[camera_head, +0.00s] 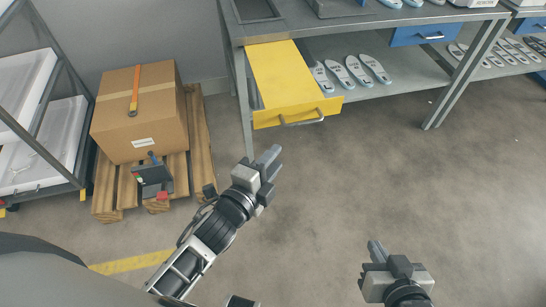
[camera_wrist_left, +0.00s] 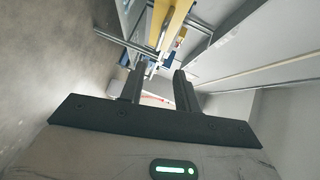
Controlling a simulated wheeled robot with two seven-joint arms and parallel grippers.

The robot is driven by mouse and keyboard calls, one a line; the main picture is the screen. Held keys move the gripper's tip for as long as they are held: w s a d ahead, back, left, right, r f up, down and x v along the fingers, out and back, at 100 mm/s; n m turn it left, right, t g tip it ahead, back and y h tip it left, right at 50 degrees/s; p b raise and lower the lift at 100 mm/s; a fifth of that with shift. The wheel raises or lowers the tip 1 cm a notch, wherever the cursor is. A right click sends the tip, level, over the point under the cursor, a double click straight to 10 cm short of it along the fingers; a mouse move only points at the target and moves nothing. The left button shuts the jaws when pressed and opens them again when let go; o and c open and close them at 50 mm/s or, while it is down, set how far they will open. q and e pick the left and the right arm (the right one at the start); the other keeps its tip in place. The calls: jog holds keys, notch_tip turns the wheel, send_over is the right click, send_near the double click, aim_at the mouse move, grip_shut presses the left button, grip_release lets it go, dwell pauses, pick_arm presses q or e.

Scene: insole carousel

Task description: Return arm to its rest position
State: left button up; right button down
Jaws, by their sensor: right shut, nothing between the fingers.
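My left gripper (camera_head: 271,162) is in the middle of the head view, over bare floor in front of the workbench and below the yellow drawer. Its two fingers stand apart with nothing between them in the left wrist view (camera_wrist_left: 159,88), so it is open. My right gripper (camera_head: 378,252) is at the lower right of the head view, over bare floor. It is shut and empty, with its fingers pointing up the picture.
A metal workbench (camera_head: 310,27) stands at the back with its yellow drawer (camera_head: 290,75) pulled out. Insoles (camera_head: 357,70) lie on its lower shelf. A cardboard box (camera_head: 138,110) rests on a wooden pallet (camera_head: 205,130) at left, beside a rack (camera_head: 62,55). The floor at right is clear.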

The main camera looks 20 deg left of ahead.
dwell(0.4)
pick_arm(q)
jog(key=s+a+f+n+g, duration=0.1)
jog(key=s+f+n+g, duration=0.1)
jog(key=s+n, duration=0.3)
jog(key=s+a+f+n+g+y, duration=0.1)
jog(key=s+n, duration=0.5)
jog(key=n, duration=0.6)
notch_tip(320, 180, down, 2)
jog(key=shift+s+a+f+g, duration=0.15)
jog(key=shift+a+g, duration=0.6)
jog(key=shift+g, duration=0.35)
